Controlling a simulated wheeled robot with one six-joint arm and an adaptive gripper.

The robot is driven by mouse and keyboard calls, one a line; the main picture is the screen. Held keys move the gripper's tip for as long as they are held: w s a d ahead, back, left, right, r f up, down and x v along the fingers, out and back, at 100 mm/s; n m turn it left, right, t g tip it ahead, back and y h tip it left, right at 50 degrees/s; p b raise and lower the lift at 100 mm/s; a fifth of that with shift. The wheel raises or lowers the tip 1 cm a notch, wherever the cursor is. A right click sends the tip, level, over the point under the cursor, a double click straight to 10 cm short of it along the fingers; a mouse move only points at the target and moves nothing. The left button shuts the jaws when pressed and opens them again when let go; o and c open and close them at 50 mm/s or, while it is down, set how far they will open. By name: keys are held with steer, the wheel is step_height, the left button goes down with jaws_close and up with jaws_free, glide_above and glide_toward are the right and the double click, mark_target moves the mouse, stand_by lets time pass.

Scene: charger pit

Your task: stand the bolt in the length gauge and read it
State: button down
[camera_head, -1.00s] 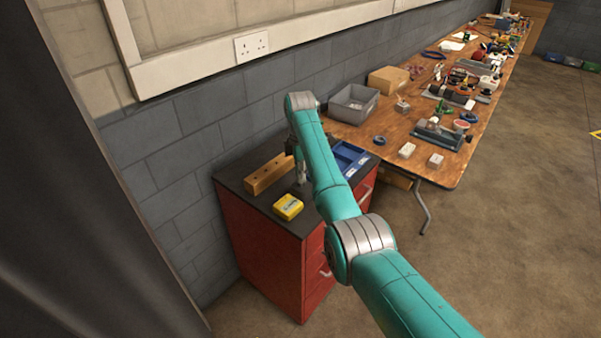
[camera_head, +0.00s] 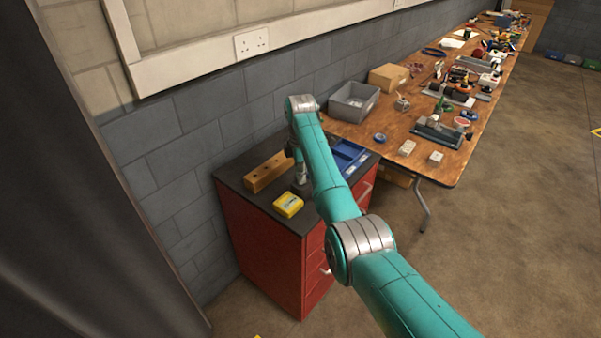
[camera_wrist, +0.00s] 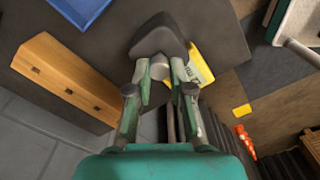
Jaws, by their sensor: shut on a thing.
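My gripper (camera_wrist: 160,75) points down over the dark top of the red cabinet (camera_head: 262,240). In the wrist view its fingers are closed on a short pale-grey round piece, which looks like the bolt (camera_wrist: 159,68); only its near end shows. A dark grey block with rounded corners (camera_wrist: 160,37) lies just beyond the fingertips; I cannot tell if the bolt touches it. A yellow box with a printed label (camera_head: 288,205) lies beside the gripper, partly hidden in the wrist view (camera_wrist: 196,66). I cannot tell for sure which part is the length gauge.
A wooden block with holes (camera_head: 267,173) lies along the wall side of the cabinet top. A blue tray (camera_head: 348,157) sits at its far end, behind my arm. A long cluttered wooden table (camera_head: 440,165) stands beyond, with a grey bin (camera_head: 353,104).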

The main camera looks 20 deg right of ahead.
steer(key=shift+f, duration=0.55)
steer(key=c, duration=1)
jaws_free()
steer(key=shift+o, duration=0.2)
step_height(320, 180, up, 12)
